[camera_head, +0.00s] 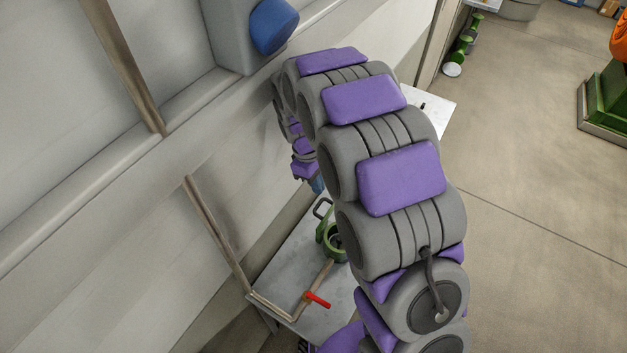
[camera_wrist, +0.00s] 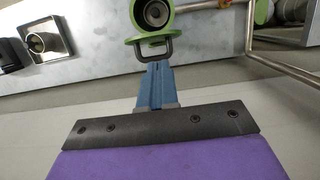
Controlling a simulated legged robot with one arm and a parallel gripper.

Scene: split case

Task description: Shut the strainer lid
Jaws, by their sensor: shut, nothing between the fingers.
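The green strainer (camera_head: 337,250) stands on a grey metal table, its round mouth uncovered. Its green lid (camera_wrist: 148,39) stands open, seen nearly edge-on in the wrist view, at the near side of the strainer body (camera_wrist: 135,14). A dark loop handle (camera_wrist: 170,50) sticks out from the lid toward my gripper, and this handle also shows in the head view (camera_head: 318,207). My gripper (camera_wrist: 158,67), with blue fingers, is shut and empty. Its tips are close to the handle; I cannot tell whether they touch. In the head view my arm partly covers the strainer and gripper (camera_head: 318,185).
A pipe with a red valve handle (camera_head: 317,299) runs beside the strainer. The metal table (camera_head: 285,262) stands against the pale wall. A square metal tray (camera_wrist: 62,33) with a round part lies at left in the wrist view. Open floor (camera_head: 530,200) lies right.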

